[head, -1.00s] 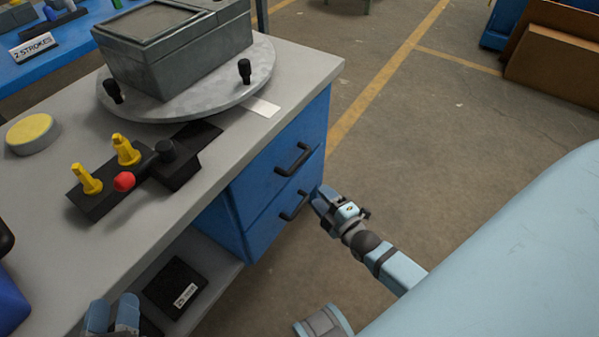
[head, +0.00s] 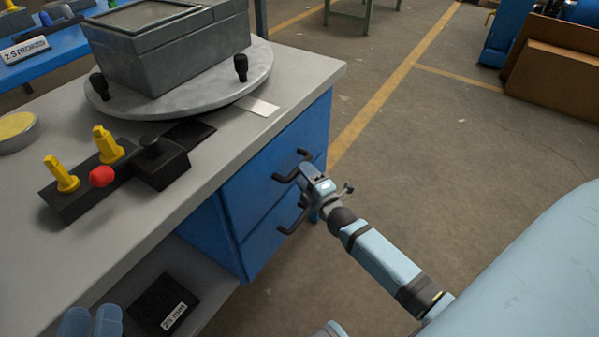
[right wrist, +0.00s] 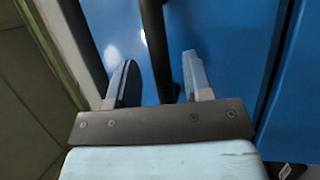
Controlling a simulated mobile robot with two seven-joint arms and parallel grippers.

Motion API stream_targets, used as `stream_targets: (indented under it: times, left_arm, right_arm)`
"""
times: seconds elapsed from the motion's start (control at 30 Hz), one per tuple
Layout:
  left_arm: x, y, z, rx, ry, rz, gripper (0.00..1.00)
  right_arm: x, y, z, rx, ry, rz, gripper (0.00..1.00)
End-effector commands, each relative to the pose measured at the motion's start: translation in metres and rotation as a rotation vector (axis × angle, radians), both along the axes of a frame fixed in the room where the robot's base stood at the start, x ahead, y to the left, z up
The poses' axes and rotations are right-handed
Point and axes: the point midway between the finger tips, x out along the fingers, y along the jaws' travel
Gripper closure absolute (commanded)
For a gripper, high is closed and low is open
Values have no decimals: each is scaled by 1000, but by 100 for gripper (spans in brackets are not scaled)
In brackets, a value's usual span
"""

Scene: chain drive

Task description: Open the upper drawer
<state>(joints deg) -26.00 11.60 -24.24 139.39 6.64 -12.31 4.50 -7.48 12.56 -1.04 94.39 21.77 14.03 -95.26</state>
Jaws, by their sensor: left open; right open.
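The upper drawer (head: 252,172) is a blue front under the grey worktop and looks shut. Its black bar handle (head: 283,177) is partly covered by my right gripper (head: 307,170). In the right wrist view, the handle (right wrist: 154,35) runs between the two open fingers of the right gripper (right wrist: 158,78), with gaps on both sides. The fingers point at the blue front, and I cannot tell whether they touch it.
A lower drawer (head: 262,245) with its own black handle (head: 290,218) is just below. On the worktop (head: 205,198) stand a grey box (head: 170,55) on a round plate and a black fixture (head: 160,165) with yellow pegs. The floor right of the cabinet is open.

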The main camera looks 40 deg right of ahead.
Motion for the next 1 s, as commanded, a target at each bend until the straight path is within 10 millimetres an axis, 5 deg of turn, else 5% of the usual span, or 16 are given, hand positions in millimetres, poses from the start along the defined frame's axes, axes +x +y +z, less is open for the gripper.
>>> stream_targets:
  times: [0.2, 0.53, 0.77, 1.0]
  left_arm:
    - [1, -1, -11, 15, 28, -8, 57]
    - [1, -1, -11, 17, 34, -9, 57]
    - [1, -1, -11, 17, 34, -9, 57]
    - [1, -1, -9, 17, 32, -9, 57]
  right_arm:
    - [23, 0, 3, 0, 0, 0, 54]
    - [26, 0, 5, 0, 1, 0, 54]
    - [26, 0, 5, 0, 1, -1, 100]
    - [24, -1, 5, 0, 1, -1, 100]
